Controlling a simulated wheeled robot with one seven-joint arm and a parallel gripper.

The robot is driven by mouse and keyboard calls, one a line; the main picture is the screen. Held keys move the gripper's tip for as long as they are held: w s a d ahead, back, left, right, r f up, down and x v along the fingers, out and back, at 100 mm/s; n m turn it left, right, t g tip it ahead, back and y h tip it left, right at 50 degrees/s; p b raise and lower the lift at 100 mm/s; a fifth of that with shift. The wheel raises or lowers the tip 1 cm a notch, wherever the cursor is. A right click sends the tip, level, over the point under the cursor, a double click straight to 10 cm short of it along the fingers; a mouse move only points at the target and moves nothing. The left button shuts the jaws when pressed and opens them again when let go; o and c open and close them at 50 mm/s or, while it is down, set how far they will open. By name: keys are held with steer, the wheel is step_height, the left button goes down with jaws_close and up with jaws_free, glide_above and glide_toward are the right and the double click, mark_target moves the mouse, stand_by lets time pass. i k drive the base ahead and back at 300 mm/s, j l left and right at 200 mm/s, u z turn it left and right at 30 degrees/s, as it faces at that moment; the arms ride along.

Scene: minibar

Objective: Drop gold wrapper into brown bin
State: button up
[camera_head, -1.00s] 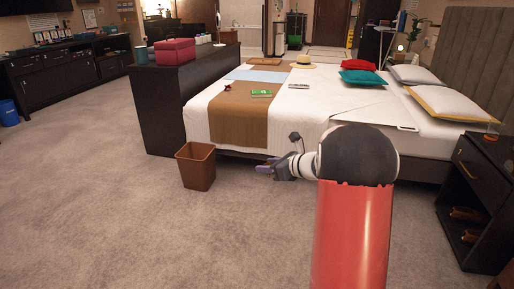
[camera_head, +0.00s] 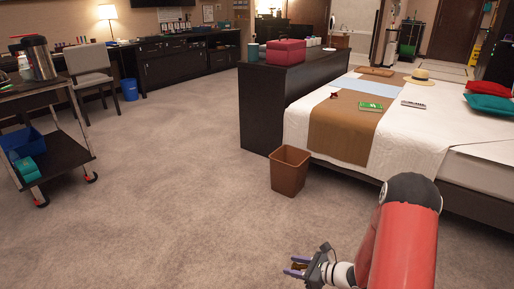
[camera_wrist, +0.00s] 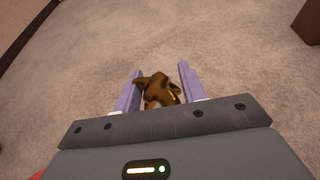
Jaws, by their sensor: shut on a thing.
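My gripper (camera_head: 297,267) is shut on the gold wrapper (camera_wrist: 158,90), a crumpled shiny piece between its two purple fingers in the wrist view. In the head view the wrapper is a small dark gold bit, hard to make out. The brown bin (camera_head: 290,171) stands upright on the carpet by the foot of the bed. In the head view my gripper is nearer to the camera than the bin, below it in the picture and apart from it. A brown corner at the upper right of the wrist view may be the bin (camera_wrist: 309,22).
A bed (camera_head: 430,125) and a dark cabinet (camera_head: 262,115) stand behind the bin. A cart (camera_head: 75,150) is at the left, with a blue bin (camera_head: 129,89) farther back. The carpet (camera_head: 170,190) between is clear.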

mark_target(277, 188)
steer(key=i+j+u, duration=0.2)
steer(key=i, duration=0.7)
steer(key=i+j+u, duration=0.15)
steer(key=i, duration=0.7)
steer(key=i+j+z, duration=0.1)
steer(key=i+z, duration=0.3)
steer(key=i+j+z, duration=0.2)
steer(key=z, duration=0.25)
steer(key=i+j+z, duration=0.6)
steer(key=j+z, duration=0.2)
steer(key=i+j+z, duration=0.2)
steer(key=j+z, duration=0.2)
steer(key=j, duration=0.15)
steer(key=i+j+z, duration=0.2)
steer(key=k+j, duration=0.1)
